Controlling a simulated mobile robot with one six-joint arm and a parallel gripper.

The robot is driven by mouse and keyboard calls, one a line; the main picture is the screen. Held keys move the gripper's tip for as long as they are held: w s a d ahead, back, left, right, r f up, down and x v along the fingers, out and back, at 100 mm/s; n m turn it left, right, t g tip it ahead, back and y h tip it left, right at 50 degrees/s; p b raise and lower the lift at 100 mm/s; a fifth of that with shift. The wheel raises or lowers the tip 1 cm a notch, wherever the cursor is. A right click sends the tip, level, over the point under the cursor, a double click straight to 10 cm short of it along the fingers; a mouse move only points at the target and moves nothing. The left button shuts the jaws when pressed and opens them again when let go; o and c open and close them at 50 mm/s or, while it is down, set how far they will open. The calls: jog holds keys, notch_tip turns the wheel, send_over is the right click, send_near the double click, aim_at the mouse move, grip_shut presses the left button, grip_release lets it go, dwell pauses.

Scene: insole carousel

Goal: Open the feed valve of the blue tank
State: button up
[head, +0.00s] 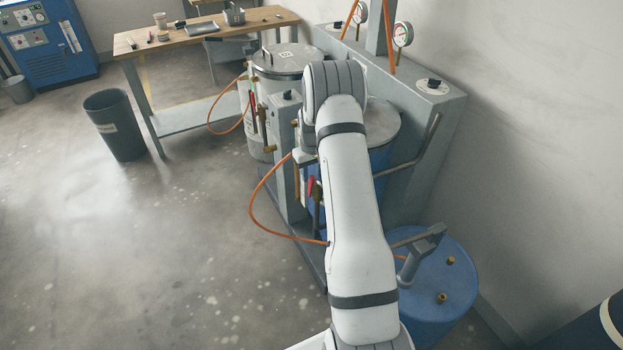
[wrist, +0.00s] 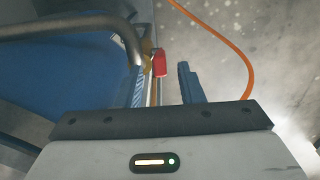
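The blue tank (head: 380,162) stands behind my arm, which hides much of it. Its red valve handle (head: 311,187) shows just left of my arm and points roughly up. In the wrist view, the blue tank (wrist: 70,75) fills the left side, and the red handle (wrist: 160,63) stands near the middle. My gripper (wrist: 163,88) is open, with one finger left of the handle and the other right of it. The handle appears between or just beyond the fingertips; I cannot tell how deep. No contact shows. In the head view my arm mostly hides the gripper.
A pale tank (head: 290,62) with its own red handle stands behind. An orange hose (head: 262,215) loops out to the left; it also shows in the wrist view (wrist: 240,62). A blue drum (head: 452,290) stands at front right.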

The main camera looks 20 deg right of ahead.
aim_at(312, 181)
jog(key=shift+f+p, duration=0.35)
jog(key=shift+f, duration=1.6)
grip_shut()
